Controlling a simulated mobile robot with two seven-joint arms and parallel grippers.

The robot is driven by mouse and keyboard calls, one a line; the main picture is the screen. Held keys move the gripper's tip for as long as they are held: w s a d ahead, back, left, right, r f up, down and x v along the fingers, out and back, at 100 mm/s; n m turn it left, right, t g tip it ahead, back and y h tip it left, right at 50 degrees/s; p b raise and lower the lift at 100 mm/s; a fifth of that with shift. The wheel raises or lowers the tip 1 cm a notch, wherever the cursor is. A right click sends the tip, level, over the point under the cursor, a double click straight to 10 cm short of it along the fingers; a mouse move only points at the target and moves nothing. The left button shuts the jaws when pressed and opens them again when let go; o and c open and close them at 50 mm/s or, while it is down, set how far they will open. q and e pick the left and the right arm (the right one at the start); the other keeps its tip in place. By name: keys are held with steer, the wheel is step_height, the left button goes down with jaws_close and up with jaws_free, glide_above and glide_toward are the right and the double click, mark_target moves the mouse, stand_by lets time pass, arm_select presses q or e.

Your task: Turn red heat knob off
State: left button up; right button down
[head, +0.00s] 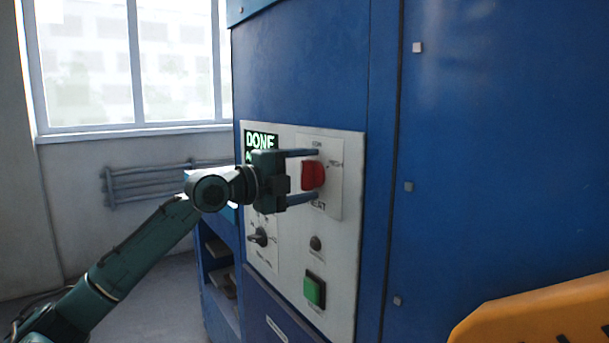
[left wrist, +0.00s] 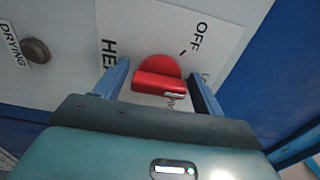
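The red heat knob (head: 313,175) sits on the white control panel (head: 340,245) of a blue machine, above the word HEAT. My left gripper (head: 316,174) is open, with one finger above the knob and one below it in the head view. In the left wrist view the knob (left wrist: 160,81) lies between the two fingers (left wrist: 158,84), with a gap on each side. An OFF label (left wrist: 200,33) is printed up and right of the knob there. I cannot tell the knob's exact setting. My right gripper is not in view.
A green display (head: 260,141) reads DONE, partly hidden by my gripper. A black knob (head: 258,237), a small round button (head: 315,243) and a green button (head: 314,290) are lower on the panel. A yellow-orange object (head: 540,312) fills the lower right corner.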

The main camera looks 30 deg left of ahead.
arm_select(q)
steer(key=c, duration=0.8)
